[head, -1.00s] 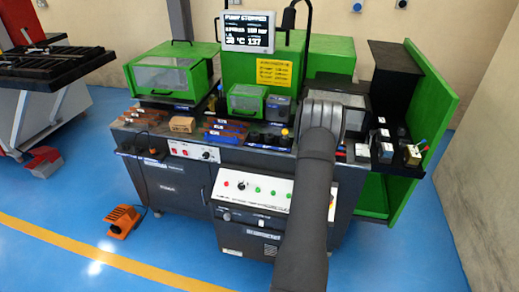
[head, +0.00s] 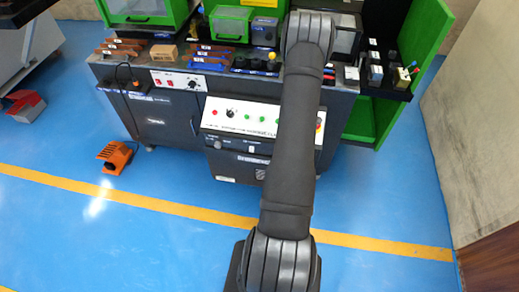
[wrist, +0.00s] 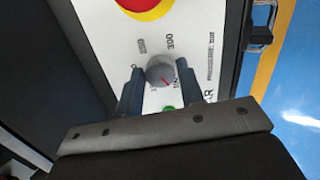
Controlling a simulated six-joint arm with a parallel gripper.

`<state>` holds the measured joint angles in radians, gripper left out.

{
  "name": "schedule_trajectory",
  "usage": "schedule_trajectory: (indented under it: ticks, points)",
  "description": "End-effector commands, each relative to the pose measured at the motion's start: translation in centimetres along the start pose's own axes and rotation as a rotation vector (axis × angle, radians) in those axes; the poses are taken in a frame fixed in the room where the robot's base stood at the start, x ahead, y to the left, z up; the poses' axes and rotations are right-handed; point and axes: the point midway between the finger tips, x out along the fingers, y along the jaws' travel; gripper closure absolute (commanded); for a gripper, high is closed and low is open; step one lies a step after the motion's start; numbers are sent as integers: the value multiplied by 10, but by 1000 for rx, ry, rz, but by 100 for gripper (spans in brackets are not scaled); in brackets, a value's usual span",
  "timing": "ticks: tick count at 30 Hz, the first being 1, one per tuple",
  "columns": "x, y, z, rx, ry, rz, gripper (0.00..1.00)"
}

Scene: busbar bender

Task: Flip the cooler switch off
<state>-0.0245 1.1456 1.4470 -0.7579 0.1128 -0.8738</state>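I cannot read a label that marks the cooler switch in either view. A dark unit (head: 240,163) under the sloped white control panel (head: 262,118) carries a round knob (head: 217,144) and small labels. In the wrist view my gripper (wrist: 158,80) is open, its two dark fingers on either side of a grey dial (wrist: 160,70) with a red pointer on the white panel. I cannot tell whether they touch it. In the head view my arm hides the gripper and this dial.
A red-and-yellow emergency button (wrist: 145,5) and a green light (wrist: 169,109) lie close to the dial. A small panel with red switches (head: 178,80) is on the bench front at left. An orange foot pedal (head: 116,156) stands on the floor; open blue floor lies in front.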

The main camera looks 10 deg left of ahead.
Motion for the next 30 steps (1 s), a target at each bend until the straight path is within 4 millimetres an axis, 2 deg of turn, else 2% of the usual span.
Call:
schedule_trajectory:
  ticks: [1, 4, 7, 11, 13, 15, 22, 25, 30]
  points:
    - [-2, 0, 0, -15, 0, 0, 76]
    - [-7, -1, -1, -88, -2, 0, 95]
    - [-17, -3, -3, -223, -4, -2, 96]
    - [-28, -16, -8, -474, 5, -10, 100]
    - [-28, -31, -13, -621, 33, -10, 100]
    - [-18, -57, -25, -747, 101, 5, 100]
    - [5, -133, -70, -938, 351, 116, 100]
    - [9, -164, -89, -975, 461, 181, 100]
    - [18, -190, -112, -867, 592, 325, 100]
